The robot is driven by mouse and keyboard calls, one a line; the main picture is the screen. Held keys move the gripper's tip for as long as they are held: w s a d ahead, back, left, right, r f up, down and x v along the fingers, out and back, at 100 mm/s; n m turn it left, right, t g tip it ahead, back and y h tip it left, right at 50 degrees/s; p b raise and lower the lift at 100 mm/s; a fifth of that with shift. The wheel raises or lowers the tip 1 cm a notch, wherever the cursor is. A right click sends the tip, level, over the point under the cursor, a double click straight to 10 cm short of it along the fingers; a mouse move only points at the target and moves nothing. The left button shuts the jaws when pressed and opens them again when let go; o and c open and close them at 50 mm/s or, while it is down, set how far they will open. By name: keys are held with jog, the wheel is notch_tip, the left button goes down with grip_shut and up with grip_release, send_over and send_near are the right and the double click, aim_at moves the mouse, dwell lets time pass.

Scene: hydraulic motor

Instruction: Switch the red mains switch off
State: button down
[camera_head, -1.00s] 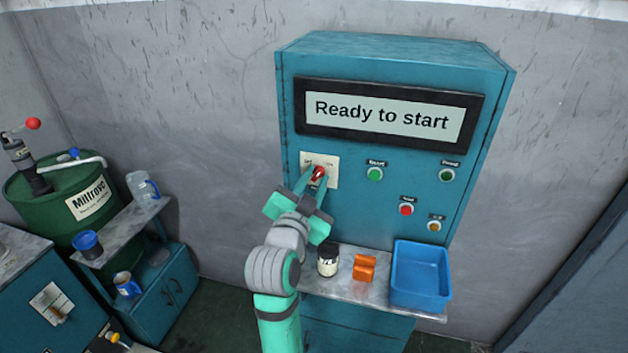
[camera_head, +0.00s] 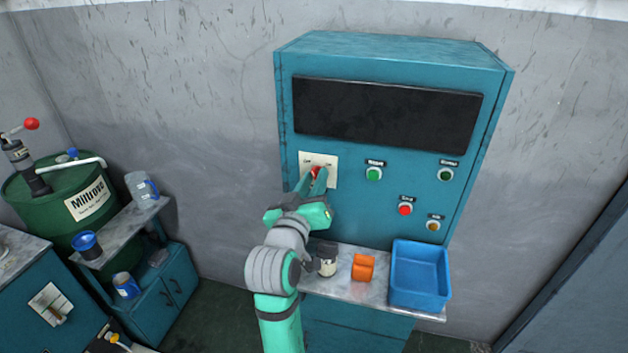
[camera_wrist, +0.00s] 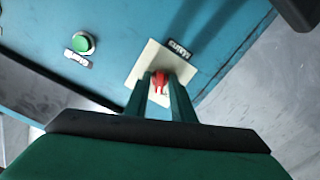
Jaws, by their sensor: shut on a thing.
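The red mains switch (camera_head: 315,172) sits on a cream plate (camera_head: 330,161) at the left of the teal control cabinet (camera_head: 400,200). My gripper (camera_head: 316,178) reaches up to it from below, and its fingers are shut on the red switch. In the wrist view the red switch (camera_wrist: 159,79) shows between the two green fingertips (camera_wrist: 160,90), in front of the cream plate (camera_wrist: 140,66). The fingers partly hide the switch. The cabinet's display (camera_head: 385,115) is dark and blank.
Green (camera_head: 374,174) and red (camera_head: 405,208) buttons, among others, sit right of the switch. Below, a shelf carries a dark jar (camera_head: 327,260), an orange part (camera_head: 363,267) and a blue bin (camera_head: 420,275). A green drum (camera_head: 60,205) stands at left.

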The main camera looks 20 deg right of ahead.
jog(key=shift+n, duration=2)
jog(key=c, duration=1.8)
grip_release()
jog(key=v, duration=1.1)
jog(key=shift+w, duration=0.1)
